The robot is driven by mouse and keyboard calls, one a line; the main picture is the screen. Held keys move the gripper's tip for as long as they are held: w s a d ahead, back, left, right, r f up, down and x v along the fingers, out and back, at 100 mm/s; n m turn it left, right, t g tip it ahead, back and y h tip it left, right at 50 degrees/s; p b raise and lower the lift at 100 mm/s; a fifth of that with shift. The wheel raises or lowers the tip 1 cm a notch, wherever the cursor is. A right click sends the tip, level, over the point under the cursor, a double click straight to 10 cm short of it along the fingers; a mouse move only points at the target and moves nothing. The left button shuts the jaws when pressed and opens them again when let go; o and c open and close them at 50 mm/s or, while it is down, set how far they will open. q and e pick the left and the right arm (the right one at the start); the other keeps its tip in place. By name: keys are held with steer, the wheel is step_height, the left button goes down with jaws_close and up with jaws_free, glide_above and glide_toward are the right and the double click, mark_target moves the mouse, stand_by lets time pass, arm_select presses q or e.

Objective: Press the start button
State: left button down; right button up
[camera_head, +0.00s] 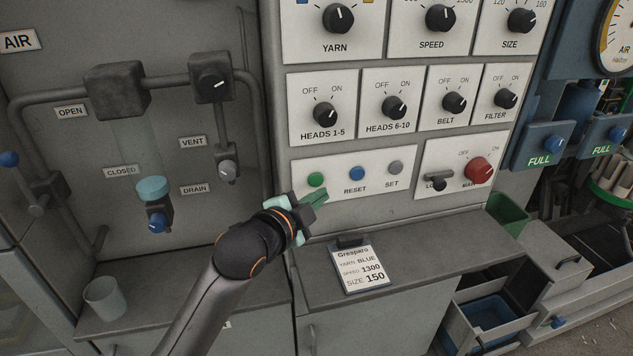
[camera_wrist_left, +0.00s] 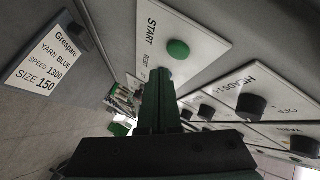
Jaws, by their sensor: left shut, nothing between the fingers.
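The green start button (camera_head: 316,180) is the leftmost of a row on the white button panel (camera_head: 340,190). Its word is hidden in the head view, but in the left wrist view the round green button (camera_wrist_left: 178,49) sits beside the label START. My left gripper (camera_head: 318,197) is shut and empty, its green fingers just below the button. In the left wrist view the closed fingertips (camera_wrist_left: 159,72) end close to the button, seemingly apart from it; the exact gap to the panel cannot be told. My right gripper is not in view.
A blue RESET button (camera_head: 357,173) and a grey SET button (camera_head: 395,167) stand to the right. The red main switch (camera_head: 478,170) is further right. Black knobs, including HEADS 1-5 (camera_head: 325,114), sit above. A recipe card (camera_head: 361,266) stands on the ledge below.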

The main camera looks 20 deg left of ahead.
arm_select(q)
steer(key=shift+w+a, duration=0.35)
steer(key=shift+w, duration=0.15)
stand_by(1.8)
steer(key=shift+w+a+p, duration=0.25)
steer(key=shift+w+p, duration=0.1)
steer(key=shift+p, duration=0.05)
steer(key=shift+w+a, duration=0.25)
steer(key=shift+w, duration=0.1)
stand_by(0.5)
stand_by(0.4)
steer(key=shift+s+d+p, duration=0.5)
steer(key=shift+s+p, duration=0.2)
